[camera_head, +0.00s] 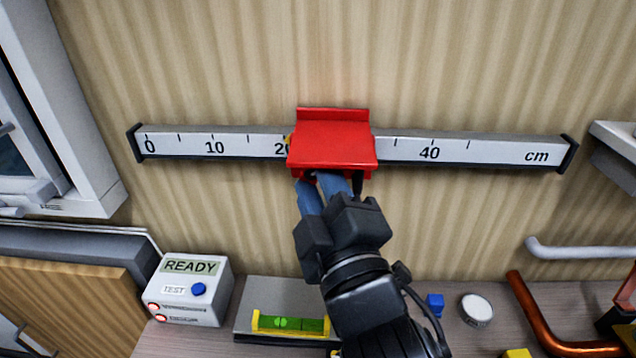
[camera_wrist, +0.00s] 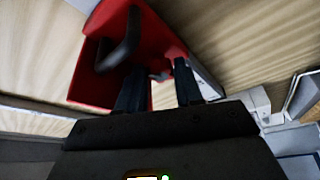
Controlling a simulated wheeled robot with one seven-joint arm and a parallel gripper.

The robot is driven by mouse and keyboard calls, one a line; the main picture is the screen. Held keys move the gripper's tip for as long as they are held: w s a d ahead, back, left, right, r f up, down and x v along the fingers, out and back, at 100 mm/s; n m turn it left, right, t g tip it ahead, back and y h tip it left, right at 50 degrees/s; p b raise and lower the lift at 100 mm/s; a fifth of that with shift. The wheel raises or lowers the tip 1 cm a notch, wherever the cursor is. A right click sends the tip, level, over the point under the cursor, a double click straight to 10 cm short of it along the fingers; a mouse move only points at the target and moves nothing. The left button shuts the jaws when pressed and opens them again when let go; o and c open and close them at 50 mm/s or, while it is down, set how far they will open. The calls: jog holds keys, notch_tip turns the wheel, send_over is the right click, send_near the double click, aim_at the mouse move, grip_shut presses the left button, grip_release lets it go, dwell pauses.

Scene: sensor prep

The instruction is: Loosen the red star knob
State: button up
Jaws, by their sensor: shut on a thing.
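A red carriage (camera_head: 332,145) sits on the white centimetre rail (camera_head: 215,145), just right of the 20 mark. My gripper (camera_head: 325,182) reaches up to its underside, with blue fingers at its lower edge. The knob is hidden behind the carriage and fingers in the head view. In the wrist view the carriage (camera_wrist: 92,80) shows its hollow underside with a dark curved part. A small rounded red part, seemingly the star knob (camera_wrist: 174,50), shows at the tips of my gripper (camera_wrist: 158,78). The fingers are shut on it, though the contact is partly hidden.
Below on the bench are a white READY box (camera_head: 190,290), a yellow-green level (camera_head: 290,323), a blue cube (camera_head: 435,304), a round white-topped piece (camera_head: 476,309) and a copper pipe (camera_head: 540,315). A window frame (camera_head: 75,150) stands at left.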

dwell(0.4)
jog(key=o, duration=1)
jog(key=shift+o, duration=0.2)
jog(key=shift+r, duration=0.1)
